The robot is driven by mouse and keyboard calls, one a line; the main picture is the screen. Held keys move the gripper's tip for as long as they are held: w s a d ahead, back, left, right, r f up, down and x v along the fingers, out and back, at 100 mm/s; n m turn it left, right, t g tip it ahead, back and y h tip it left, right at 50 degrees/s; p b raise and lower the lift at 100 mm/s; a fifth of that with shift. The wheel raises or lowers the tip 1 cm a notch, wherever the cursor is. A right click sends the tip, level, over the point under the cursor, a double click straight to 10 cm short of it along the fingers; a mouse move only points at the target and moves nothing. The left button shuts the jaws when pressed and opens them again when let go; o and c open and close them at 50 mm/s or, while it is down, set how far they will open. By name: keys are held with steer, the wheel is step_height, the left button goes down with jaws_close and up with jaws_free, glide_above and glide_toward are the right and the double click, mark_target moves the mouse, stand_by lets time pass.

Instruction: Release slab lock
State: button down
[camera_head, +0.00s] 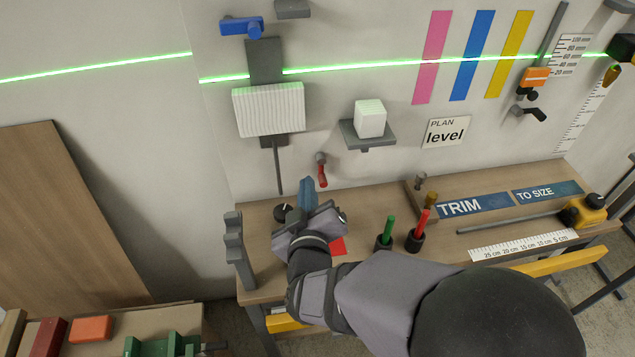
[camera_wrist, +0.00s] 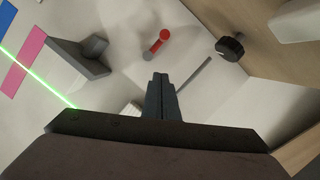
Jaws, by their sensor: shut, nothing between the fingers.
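A white ribbed slab (camera_head: 268,109) sits on a dark grey upright plate (camera_head: 264,62) on the wall, with a thin grey rod (camera_head: 279,168) hanging below it. A red-handled lever (camera_head: 322,172) is on the wall right of the rod; it also shows in the wrist view (camera_wrist: 157,43). A blue clamp-like part (camera_head: 241,27) is above the slab. No label shows which part is the slab lock. My gripper (camera_head: 308,190) is shut and empty, just below the red lever and apart from it. In the wrist view its fingertips (camera_wrist: 162,82) point toward the wall.
A small shelf (camera_head: 368,137) with a white block (camera_head: 370,118) is right of the slab. A black knob (camera_head: 283,212) is left of my gripper. Red and green markers (camera_head: 421,226) stand in cups on the workbench (camera_head: 375,205). Wall above the bench is partly free.

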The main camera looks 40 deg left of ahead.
mark_target(322, 171)
steer(key=w+a+f, duration=0.1)
steer(key=w+f, duration=0.3)
steer(key=w, duration=0.1)
steer(key=shift+w+a+f+p, duration=0.2)
steer(key=shift+w+p, duration=0.05)
steer(key=shift+p, duration=0.2)
